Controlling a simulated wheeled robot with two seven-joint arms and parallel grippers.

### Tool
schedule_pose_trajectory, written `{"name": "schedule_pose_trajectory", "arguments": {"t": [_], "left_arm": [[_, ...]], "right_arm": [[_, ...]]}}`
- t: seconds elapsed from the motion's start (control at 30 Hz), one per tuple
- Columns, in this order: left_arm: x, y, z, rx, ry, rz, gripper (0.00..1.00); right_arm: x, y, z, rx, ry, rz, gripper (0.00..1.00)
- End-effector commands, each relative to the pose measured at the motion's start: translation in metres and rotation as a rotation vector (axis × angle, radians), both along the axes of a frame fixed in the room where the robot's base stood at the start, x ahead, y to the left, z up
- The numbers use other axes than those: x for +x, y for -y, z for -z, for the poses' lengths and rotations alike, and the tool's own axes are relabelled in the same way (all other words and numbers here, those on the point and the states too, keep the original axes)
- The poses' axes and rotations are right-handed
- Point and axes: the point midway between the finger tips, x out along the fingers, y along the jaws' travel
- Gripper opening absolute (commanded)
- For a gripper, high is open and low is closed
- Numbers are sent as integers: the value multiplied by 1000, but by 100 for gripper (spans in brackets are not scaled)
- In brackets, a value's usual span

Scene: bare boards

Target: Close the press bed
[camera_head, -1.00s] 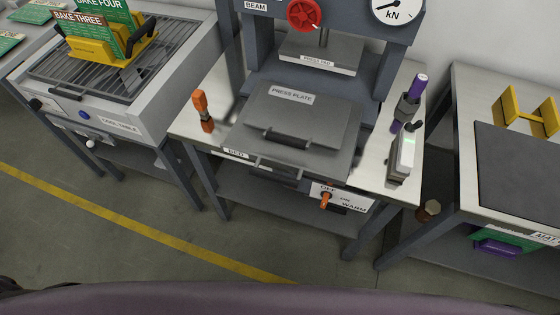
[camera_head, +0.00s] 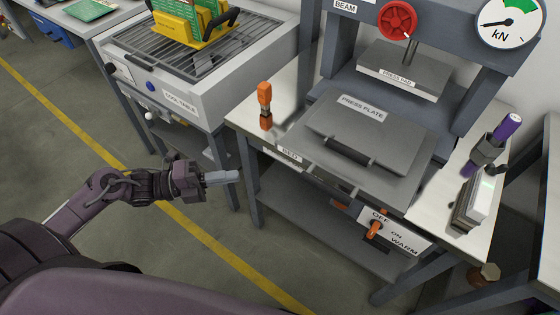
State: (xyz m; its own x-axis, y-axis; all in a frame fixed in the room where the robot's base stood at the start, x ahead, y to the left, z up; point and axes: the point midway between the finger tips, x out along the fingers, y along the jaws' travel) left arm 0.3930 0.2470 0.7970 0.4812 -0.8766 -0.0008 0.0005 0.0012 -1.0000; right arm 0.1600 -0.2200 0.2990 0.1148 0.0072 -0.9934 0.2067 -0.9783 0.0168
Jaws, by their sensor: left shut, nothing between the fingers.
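The press bed, marked BED (camera_head: 290,155), is at the front of the press table and juts out toward me over the table's front edge. On it lies the grey press plate (camera_head: 335,118) with a dark handle (camera_head: 350,152). The press pad (camera_head: 405,70) hangs above and behind the plate, with a clear gap between them. My left gripper (camera_head: 236,176) is shut and empty, in the air in front of the table, left of the bed and apart from it. My right gripper is not in view.
An orange-handled tool (camera_head: 265,105) stands at the table's left. A purple-handled tool (camera_head: 500,135) and a small device (camera_head: 475,205) are at its right. An OFF/ON/WARM switch (camera_head: 374,229) sits below the bed. The cool table (camera_head: 190,80) stands left. The floor in front is clear.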

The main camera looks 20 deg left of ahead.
Motion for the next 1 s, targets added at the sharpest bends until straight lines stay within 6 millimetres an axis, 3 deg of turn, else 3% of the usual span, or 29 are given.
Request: {"name": "schedule_pose_trajectory", "arguments": {"t": [0.17,0.53,0.7,1.0], "left_arm": [[12,21,-3,-5,6,1,0],[52,89,-4,-6,4,-2,0],[73,92,-2,-3,3,-4,0],[86,96,0,-1,0,-3,0]], "right_arm": [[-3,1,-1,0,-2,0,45],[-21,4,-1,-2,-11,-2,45],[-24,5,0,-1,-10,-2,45],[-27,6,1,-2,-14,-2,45]]}}
